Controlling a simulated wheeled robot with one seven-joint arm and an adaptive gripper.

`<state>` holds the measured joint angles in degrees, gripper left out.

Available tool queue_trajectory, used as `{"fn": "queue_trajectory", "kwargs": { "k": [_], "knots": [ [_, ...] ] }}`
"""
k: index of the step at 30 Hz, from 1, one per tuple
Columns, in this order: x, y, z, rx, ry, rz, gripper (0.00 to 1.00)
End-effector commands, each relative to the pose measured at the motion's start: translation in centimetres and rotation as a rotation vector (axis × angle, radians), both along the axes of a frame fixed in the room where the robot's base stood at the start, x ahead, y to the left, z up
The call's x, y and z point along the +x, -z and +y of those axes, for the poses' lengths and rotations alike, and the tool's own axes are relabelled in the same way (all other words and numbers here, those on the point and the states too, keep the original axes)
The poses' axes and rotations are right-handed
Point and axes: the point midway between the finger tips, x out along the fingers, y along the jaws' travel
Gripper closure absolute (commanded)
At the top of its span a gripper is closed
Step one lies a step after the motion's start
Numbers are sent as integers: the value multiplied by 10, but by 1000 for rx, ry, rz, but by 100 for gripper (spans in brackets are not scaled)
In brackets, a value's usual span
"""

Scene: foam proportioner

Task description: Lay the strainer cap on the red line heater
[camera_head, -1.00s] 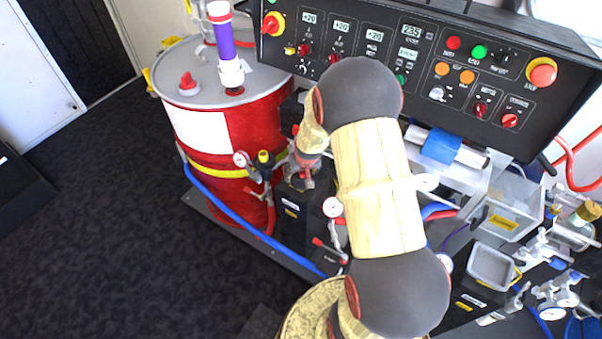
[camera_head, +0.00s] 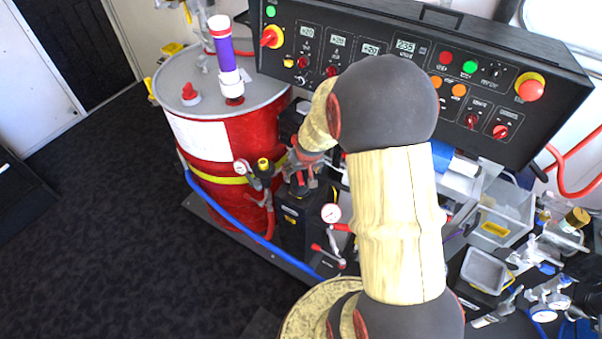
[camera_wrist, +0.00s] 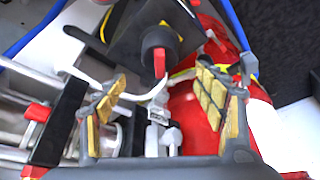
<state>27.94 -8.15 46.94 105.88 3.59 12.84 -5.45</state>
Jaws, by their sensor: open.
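My gripper (camera_wrist: 163,92) is open and empty, with yellow-padded fingers apart on either side of the wrist view. A black round part (camera_wrist: 158,38) with a red tab shows beyond the fingertips, on a black box-shaped unit. I cannot tell for sure whether it is the strainer cap. In the head view my gripper (camera_head: 304,182) points down over a black box-shaped unit (camera_head: 293,215) beside the red drum; this may be the red line heater, but its label is unreadable. My arm covers much of the area right of it.
The red drum (camera_head: 245,140) stands close on the left. A control panel (camera_head: 430,70) spans the back. A pressure gauge (camera_head: 331,213), a blue hose (camera_head: 235,225) and red-handled valves crowd the unit. A grey open tray (camera_head: 485,270) lies right. Dark floor at left is free.

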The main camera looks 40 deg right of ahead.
Motion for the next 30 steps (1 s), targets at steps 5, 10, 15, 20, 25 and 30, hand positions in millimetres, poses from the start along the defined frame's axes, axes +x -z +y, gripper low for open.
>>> {"fn": "queue_trajectory", "kwargs": {
  "k": [5, 10, 15, 20, 25, 30],
  "knots": [
    [-6, -16, 3, 0, -1, 0, 30],
    [-3, -60, 29, -6, -46, -17, 30],
    [-22, -153, 100, -12, -164, -46, 30],
    [-75, -226, 169, -18, -284, -69, 30],
    [-141, -267, 216, -21, -385, -89, 30],
    [-182, -280, 235, -22, -440, -97, 30]
  ]
}}
